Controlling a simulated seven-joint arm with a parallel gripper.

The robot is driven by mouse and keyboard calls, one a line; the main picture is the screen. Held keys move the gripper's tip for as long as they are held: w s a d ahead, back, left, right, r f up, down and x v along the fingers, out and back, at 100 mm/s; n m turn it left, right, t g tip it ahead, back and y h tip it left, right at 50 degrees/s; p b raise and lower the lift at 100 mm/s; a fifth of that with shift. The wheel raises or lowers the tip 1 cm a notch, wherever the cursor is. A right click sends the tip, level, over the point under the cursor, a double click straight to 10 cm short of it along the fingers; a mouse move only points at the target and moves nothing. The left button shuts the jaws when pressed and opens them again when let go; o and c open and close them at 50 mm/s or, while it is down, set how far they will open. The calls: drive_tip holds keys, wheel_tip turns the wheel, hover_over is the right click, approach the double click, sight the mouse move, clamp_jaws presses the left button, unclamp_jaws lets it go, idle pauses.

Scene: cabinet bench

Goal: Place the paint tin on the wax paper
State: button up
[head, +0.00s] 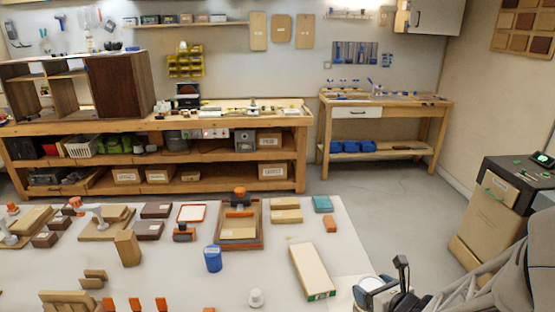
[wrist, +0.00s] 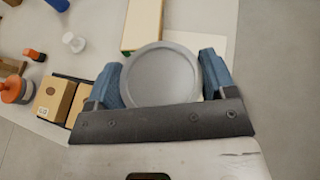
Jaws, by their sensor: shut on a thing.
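The paint tin (wrist: 163,75) is seen from above in the wrist view as a round pale grey lid with a raised rim. My gripper (wrist: 164,84) is shut on it, with one blue finger on each side. In the head view the tin (head: 371,283) shows at the table's right edge, partly hidden by my gripper (head: 382,292). A pale sheet that looks like the wax paper (wrist: 204,38) lies beyond the tin in the wrist view, partly covered by it. I cannot tell whether the tin touches the sheet or hangs above it.
A long cream box (head: 311,269) lies just left of the tin. A white knob-like piece (head: 256,298) and a blue can (head: 213,258) stand farther left. Several wooden blocks and tools fill the table's left half. The floor (head: 400,200) is open beyond the right edge.

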drive_tip(key=shift+f, duration=0.45)
drive_tip(key=shift+f, duration=0.1)
drive_tip(key=shift+f, duration=1.9)
drive_tip(key=shift+f, duration=0.15)
drive_tip(key=o, duration=1.5)
drive_tip(key=shift+r, duration=0.2)
drive_tip(key=shift+v, duration=1.4)
drive_tip(key=shift+r, duration=3.45)
